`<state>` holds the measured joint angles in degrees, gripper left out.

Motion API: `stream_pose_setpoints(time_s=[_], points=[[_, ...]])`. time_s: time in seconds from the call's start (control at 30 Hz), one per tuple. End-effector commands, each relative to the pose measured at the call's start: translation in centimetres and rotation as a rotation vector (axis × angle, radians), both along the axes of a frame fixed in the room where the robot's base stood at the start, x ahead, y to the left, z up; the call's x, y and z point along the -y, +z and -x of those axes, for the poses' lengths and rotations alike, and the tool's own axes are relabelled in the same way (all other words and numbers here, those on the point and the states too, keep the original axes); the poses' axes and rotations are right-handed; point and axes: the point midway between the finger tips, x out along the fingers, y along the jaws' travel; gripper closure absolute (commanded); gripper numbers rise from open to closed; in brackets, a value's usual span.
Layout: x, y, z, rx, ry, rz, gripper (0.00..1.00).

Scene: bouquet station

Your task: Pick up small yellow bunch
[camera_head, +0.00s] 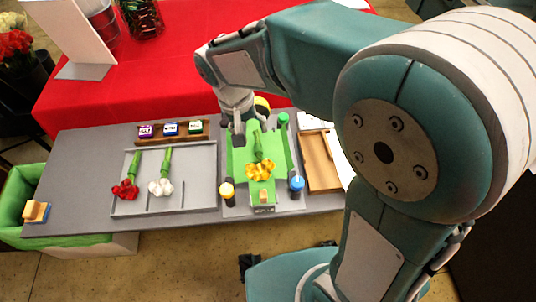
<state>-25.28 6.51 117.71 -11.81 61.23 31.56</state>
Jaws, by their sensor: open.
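The small yellow bunch (260,170) lies on the green station board (236,182), its yellow-orange flowers toward the front and its green stems pointing to the back. My gripper (254,128) is above the back part of the green board, near the stem end of the bunch. It is open and seems empty. My arm hides part of the back of the board, and I cannot tell the exact gap between the fingers and the stems.
A grey tray (199,196) at left holds a red bunch (126,188) and a white bunch (161,186). Several small coloured blocks sit in a wooden rack (184,139). A wooden tray (320,165) lies right.

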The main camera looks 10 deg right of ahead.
Motion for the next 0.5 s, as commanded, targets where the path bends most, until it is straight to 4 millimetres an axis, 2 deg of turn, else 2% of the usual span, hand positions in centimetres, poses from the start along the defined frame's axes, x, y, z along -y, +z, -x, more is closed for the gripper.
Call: stream_pose_setpoints(time_s=[0.1,0.37,0.5], points=[[0.6,-2.1,0.1,-0.005,0.0,0.001,0.29],[1.8,-4.4,0.1,-0.003,-0.001,-0.008,0.29],[2.1,-6.6,0.3,-0.005,-0.001,-0.007,0.29]])
